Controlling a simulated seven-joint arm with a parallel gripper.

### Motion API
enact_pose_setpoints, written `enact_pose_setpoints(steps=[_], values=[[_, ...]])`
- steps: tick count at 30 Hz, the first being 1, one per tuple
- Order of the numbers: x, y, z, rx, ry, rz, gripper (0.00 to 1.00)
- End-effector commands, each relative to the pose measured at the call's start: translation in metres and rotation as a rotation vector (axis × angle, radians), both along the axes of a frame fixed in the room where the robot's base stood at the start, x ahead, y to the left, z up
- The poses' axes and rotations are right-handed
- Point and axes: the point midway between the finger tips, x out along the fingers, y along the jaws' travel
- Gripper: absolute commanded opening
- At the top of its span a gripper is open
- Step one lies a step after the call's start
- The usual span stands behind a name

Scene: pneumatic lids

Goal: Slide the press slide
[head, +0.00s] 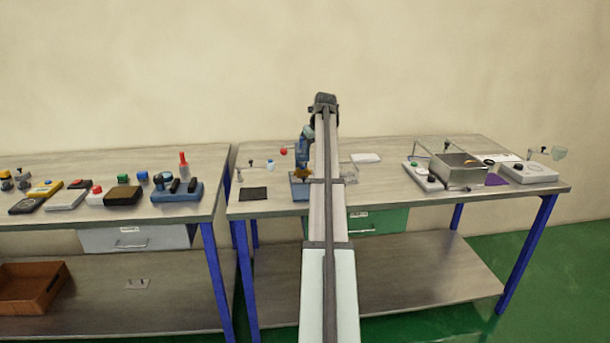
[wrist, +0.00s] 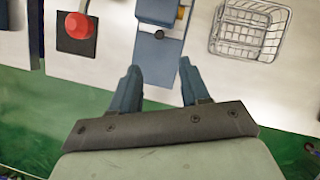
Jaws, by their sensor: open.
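A blue press-like device (head: 299,190) with a yellow-orange part (head: 302,172) on top stands near the front of the right-hand table, partly hidden by my arm in the head view. In the wrist view a blue strip-shaped fixture (wrist: 158,55) with a small dark knob shows beyond my fingers, and an orange part (wrist: 181,13) is at its upper right. I cannot tell which part is the press slide. My gripper (wrist: 160,70) is open, its two blue fingers apart on either side of the strip. No contact can be made out.
A metal box (head: 462,172) stands on the table's right half. The left table (head: 110,225) holds several devices.

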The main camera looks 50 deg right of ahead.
Motion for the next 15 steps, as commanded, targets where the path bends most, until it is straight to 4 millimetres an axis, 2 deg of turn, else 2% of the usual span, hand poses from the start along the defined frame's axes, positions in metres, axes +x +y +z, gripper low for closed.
enact_pose_setpoints(steps=[5, 15], values=[[0.008, -0.003, -0.021, 0.001, 0.001, 0.002, 0.46], [0.03, -0.011, -0.077, 0.0, 0.002, 0.004, 0.46]])
